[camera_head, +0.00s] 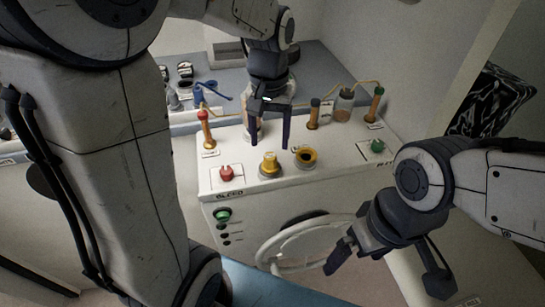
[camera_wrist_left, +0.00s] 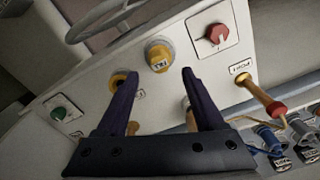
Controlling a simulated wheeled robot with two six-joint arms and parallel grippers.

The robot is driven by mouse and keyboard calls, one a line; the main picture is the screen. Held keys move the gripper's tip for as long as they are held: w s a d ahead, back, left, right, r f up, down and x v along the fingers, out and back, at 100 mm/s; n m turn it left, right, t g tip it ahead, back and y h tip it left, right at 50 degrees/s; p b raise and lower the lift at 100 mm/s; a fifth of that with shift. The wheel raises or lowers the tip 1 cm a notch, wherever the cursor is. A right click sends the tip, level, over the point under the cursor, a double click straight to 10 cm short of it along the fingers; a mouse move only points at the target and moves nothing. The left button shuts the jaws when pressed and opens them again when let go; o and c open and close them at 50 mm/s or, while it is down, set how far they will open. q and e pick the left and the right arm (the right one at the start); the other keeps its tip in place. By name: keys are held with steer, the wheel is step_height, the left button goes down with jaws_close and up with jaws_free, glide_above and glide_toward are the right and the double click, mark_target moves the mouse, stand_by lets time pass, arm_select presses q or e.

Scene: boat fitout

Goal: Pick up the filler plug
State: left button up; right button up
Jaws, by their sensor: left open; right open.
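A yellow knob-like plug, which looks like the filler plug (camera_head: 270,163), stands on a round base on top of the white console (camera_head: 335,178). It also shows in the left wrist view (camera_wrist_left: 158,55), with a small label on it. Beside it, to the right in the head view, is a yellow ring with a dark centre (camera_head: 306,157). My left gripper (camera_head: 270,144) is open and empty, pointing down above the console near the plug. In the left wrist view, the plug appears just beyond and between the fingertips (camera_wrist_left: 158,76). My right gripper (camera_head: 385,280) is open and empty in front of the console.
A red knob (camera_head: 226,173) and a green knob (camera_head: 377,146) sit at the console's front corners. Levers with red (camera_head: 203,115) and green (camera_head: 379,91) tops stand behind, with a jar (camera_head: 344,104). A white handwheel (camera_head: 310,243) is on the front face. Small tools lie on the grey counter behind.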

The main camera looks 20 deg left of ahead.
mark_target(270, 155)
arm_select(q)
step_height(270, 155, down, 6)
steer(key=shift+r+p, duration=0.15)
steer(key=shift+p, duration=0.8)
steer(key=shift+f, duration=0.3)
jaws_close()
